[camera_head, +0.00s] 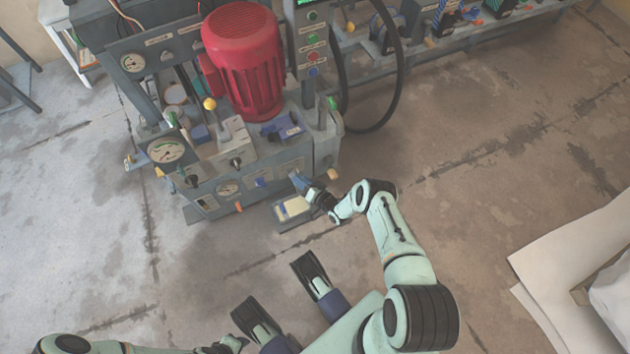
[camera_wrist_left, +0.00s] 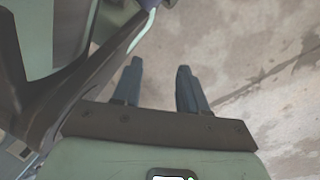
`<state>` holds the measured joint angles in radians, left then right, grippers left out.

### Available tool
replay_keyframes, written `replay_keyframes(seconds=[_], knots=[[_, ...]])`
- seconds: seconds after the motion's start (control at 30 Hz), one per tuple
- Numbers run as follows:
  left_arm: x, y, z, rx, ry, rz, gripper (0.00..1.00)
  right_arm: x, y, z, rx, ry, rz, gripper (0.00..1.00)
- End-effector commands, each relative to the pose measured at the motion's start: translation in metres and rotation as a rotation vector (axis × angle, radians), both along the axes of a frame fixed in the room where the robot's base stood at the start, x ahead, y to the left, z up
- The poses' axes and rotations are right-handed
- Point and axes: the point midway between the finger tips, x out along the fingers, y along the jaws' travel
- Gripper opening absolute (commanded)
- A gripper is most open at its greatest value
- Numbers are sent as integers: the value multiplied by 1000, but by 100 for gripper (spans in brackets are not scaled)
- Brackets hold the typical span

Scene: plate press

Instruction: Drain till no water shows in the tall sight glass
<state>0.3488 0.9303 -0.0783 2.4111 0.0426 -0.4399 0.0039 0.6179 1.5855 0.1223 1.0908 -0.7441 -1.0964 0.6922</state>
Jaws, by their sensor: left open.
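The grey press machine (camera_head: 270,165) stands at the upper left of the head view, with a red ribbed motor (camera_head: 243,60) on top. I cannot make out the tall sight glass or its water level for sure. Small orange knobs (camera_head: 333,174) show on the machine's side and front. My right gripper (camera_head: 299,182) is at the machine's front right corner, close to its front face. Its fingers are too small to tell open or shut, or whether they touch anything. My left gripper (camera_wrist_left: 158,82) is open and empty in the left wrist view, above bare floor.
Round gauges (camera_head: 166,150) sit on the machine's left side. A yellow-ended lever (camera_head: 210,104) stands on its top. A control box (camera_head: 313,45) with buttons and a hanging black cable (camera_head: 397,90) are behind. Pale sheets (camera_head: 575,275) lie at right.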

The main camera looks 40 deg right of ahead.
Motion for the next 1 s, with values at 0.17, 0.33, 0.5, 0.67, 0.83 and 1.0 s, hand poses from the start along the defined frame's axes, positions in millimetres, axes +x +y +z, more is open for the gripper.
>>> replay_keyframes(seconds=[0.17,0.33,0.5,0.67,0.83,1.0], knots=[[37,-5,27,8,-123,-12,43,-42,-3,14,0,4,-1,39],[62,-8,46,12,-207,-17,43,-75,-4,24,2,2,-1,39],[76,-10,57,15,-255,-20,43,-96,-6,28,1,2,-2,39],[81,-11,60,16,-271,-20,43,-102,-5,29,1,0,0,39],[81,-11,60,16,-271,-20,43,-103,-5,29,0,0,0,39],[81,-11,60,16,-271,-20,43,-103,-5,29,0,0,0,39]])
